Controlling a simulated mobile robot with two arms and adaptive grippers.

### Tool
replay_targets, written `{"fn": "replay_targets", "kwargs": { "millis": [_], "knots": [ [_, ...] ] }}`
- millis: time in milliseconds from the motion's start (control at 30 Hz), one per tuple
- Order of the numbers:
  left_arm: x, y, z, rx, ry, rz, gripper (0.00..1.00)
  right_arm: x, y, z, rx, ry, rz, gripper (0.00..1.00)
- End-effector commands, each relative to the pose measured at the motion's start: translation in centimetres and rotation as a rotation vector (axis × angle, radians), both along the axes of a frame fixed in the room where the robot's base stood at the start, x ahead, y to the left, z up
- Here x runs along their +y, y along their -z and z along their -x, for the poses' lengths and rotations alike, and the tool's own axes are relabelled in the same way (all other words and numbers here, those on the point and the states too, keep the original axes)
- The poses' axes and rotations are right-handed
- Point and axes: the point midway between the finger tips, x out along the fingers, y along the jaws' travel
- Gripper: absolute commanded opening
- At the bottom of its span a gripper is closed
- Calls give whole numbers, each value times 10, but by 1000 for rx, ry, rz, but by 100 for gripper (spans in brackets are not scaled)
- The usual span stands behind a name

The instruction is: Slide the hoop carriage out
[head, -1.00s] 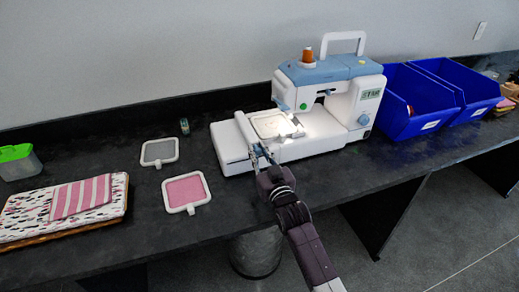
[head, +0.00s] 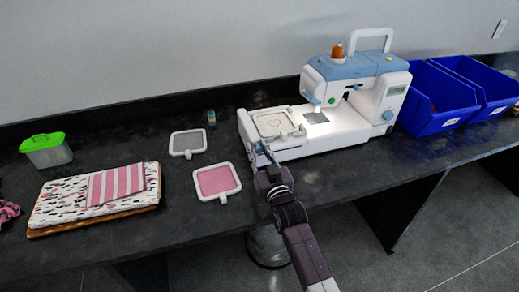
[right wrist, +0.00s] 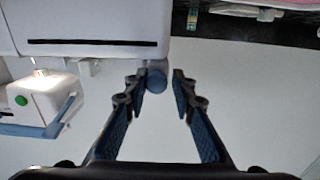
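The white sewing machine (head: 358,95) stands on the dark table. The white hoop carriage (head: 247,131) lies at the far left end of its bed, with a cream hoop (head: 272,123) attached on its right. The hoop is clear to the left of the needle area; the grey plate (head: 316,117) there is bare. My right gripper (head: 259,153) is at the carriage's front end. In the right wrist view, its fingers (right wrist: 161,82) are open, with a round blue-grey knob (right wrist: 156,80) between the tips, nearer the left finger. My left gripper is not in view.
A pink hoop (head: 216,182) and a grey hoop (head: 188,143) lie left of the machine, near a small spool (head: 211,117). Folded fabric (head: 90,195) and a green-lidded box (head: 46,150) are farther left. Blue bins (head: 435,97) stand right of the machine.

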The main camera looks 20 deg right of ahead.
Motion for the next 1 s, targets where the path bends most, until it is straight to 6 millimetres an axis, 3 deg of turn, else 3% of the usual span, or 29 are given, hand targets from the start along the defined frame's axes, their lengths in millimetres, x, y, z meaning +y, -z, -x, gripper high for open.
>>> {"fn": "replay_targets", "kwargs": {
  "millis": [467,1000],
  "knots": [
    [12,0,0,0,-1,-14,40,-2,1,7,1,2,1,33],
    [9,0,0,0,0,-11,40,-3,1,100,3,0,1,33]
  ]
}}
